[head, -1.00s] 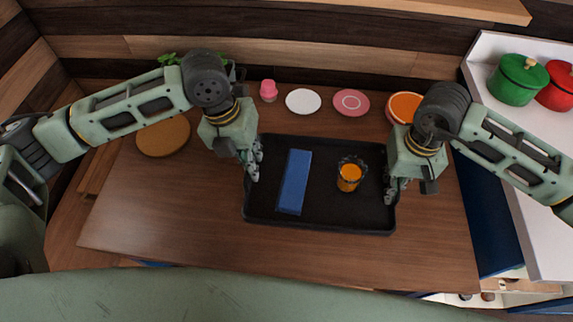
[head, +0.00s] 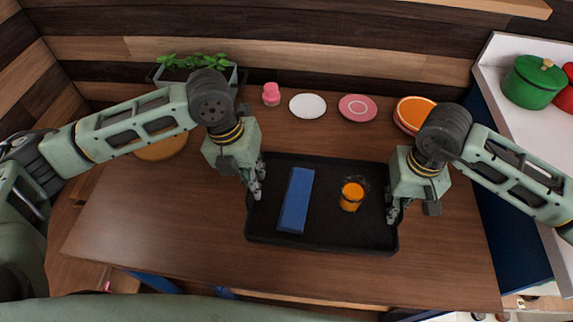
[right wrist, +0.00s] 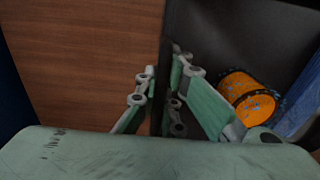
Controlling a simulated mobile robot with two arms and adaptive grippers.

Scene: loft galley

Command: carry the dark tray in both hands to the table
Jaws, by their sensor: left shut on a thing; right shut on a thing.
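The dark tray (head: 340,239) is over the brown wooden counter, roughly level. I cannot tell whether it touches the wood. It carries a long blue block (head: 296,200), lying flat, and an orange cup (head: 351,196), apparently upright. My left gripper (head: 257,188) is shut on the tray's left rim. My right gripper (head: 393,212) is shut on its right rim. In the right wrist view my right gripper's fingers (right wrist: 160,95) straddle the tray wall (right wrist: 190,20). The orange cup (right wrist: 248,98) shows blue marks there, with the blue block (right wrist: 300,108) beyond it.
The wooden counter (head: 150,220) is clear left of the tray. Behind stand a pink cup (head: 271,95), a white plate (head: 307,105), a pink plate (head: 358,107) and an orange dish (head: 415,112). A round board (head: 162,150) lies left. A green pot (head: 533,82) stands on the white counter, right.

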